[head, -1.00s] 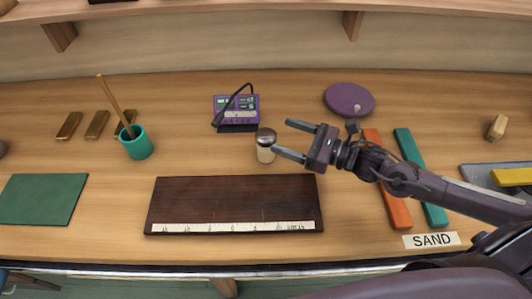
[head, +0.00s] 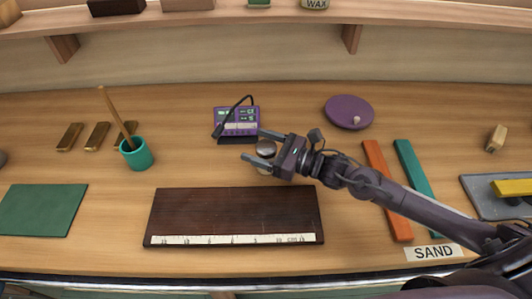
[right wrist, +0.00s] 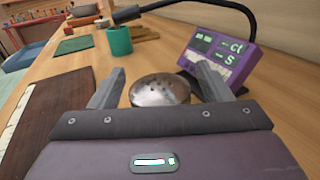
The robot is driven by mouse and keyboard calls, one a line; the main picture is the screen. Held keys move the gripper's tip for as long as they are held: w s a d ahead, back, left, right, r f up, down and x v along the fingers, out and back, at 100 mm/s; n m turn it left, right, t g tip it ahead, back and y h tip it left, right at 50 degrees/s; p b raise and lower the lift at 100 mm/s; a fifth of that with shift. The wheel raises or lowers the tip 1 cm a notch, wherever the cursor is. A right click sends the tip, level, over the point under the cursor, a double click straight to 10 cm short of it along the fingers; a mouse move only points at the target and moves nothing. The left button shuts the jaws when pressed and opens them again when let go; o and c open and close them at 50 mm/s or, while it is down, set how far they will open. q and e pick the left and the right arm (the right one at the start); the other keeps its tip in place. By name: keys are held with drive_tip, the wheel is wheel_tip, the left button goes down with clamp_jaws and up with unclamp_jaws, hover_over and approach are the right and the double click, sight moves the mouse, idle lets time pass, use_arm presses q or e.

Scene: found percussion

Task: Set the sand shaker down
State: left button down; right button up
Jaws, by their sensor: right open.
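The sand shaker (head: 266,148) has a domed metal lid with small holes and a pale body. It stands upright on the bench between the dark wooden board and the purple meter. In the right wrist view its lid (right wrist: 160,90) sits between the fingers. My right gripper (head: 256,146) is open, with one finger on each side of the shaker. Whether the fingers touch it I cannot tell, and its lower body is mostly hidden. The "SAND" label (head: 434,253) lies at the bench's front right. My left gripper is not in view.
The purple meter (head: 236,116) with its black cable stands just behind the shaker. A dark board (head: 230,212) with a scale strip lies in front. A teal cup (head: 137,154) holds a stick. Orange (head: 387,190) and teal (head: 416,172) bars lie under or beside my right arm.

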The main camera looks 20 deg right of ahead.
drive_tip(key=shift+c, duration=0.2)
drive_tip(key=c, duration=1.3)
drive_tip(key=shift+o, duration=0.2)
